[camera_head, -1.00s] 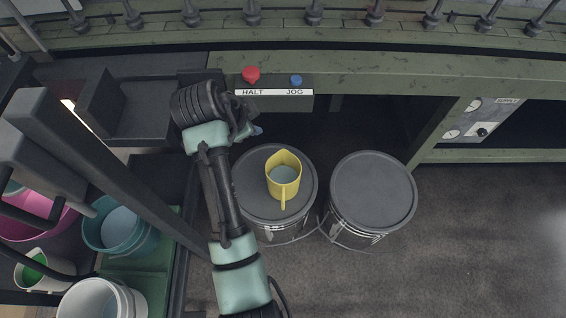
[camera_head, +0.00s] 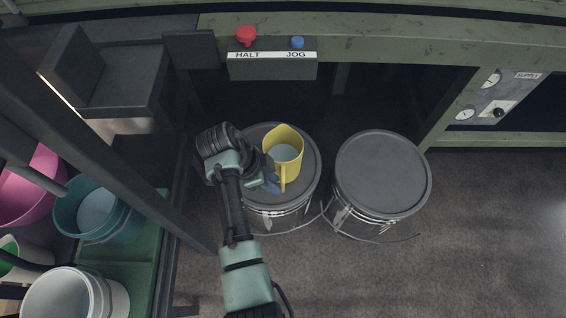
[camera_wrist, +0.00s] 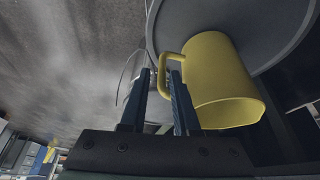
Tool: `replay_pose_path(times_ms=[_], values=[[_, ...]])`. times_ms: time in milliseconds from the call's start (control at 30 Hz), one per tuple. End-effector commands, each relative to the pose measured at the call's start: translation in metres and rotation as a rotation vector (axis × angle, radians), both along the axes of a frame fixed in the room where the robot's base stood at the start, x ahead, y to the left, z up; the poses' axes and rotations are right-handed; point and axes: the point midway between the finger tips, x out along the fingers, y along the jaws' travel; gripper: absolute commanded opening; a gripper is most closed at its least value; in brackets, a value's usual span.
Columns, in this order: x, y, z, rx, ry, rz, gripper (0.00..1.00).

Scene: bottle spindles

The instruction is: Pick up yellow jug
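The yellow jug (camera_head: 284,136) stands upright on the lid of the left drum (camera_head: 313,152), with something pale blue-grey inside and its handle toward the bottom of the head view. My gripper (camera_head: 273,184) is low at the jug's lower left, partly hidden by my wrist. In the wrist view the jug (camera_wrist: 221,88) is at right, its handle pointing left. My gripper (camera_wrist: 161,72) is open there, its two blue fingers apart. The handle appears between the fingers in that view; I cannot tell whether either finger touches it.
A second lidded drum (camera_head: 382,170) stands close on the right. A control box (camera_head: 272,70) with red and blue buttons is on the green frame behind. At left are a dark post, a pink tub (camera_head: 30,190), a teal bucket (camera_head: 122,222) and a white bucket (camera_head: 118,298). Floor at right is clear.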

Motion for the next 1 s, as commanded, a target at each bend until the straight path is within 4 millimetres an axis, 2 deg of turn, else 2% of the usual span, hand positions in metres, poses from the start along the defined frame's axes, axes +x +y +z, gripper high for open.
replay_pose_path(times_ms=[333, 600, 633, 800, 1000], values=[[0.006, -0.019, -0.042, 0.000, 0.001, 0.000, 0.30], [0.007, -0.022, -0.045, 0.000, -0.001, 0.000, 0.30], [0.007, -0.022, -0.045, 0.000, -0.001, 0.000, 0.28], [0.007, -0.022, -0.045, 0.000, -0.001, 0.001, 0.00], [0.007, -0.022, -0.045, 0.000, -0.001, 0.001, 0.00]])
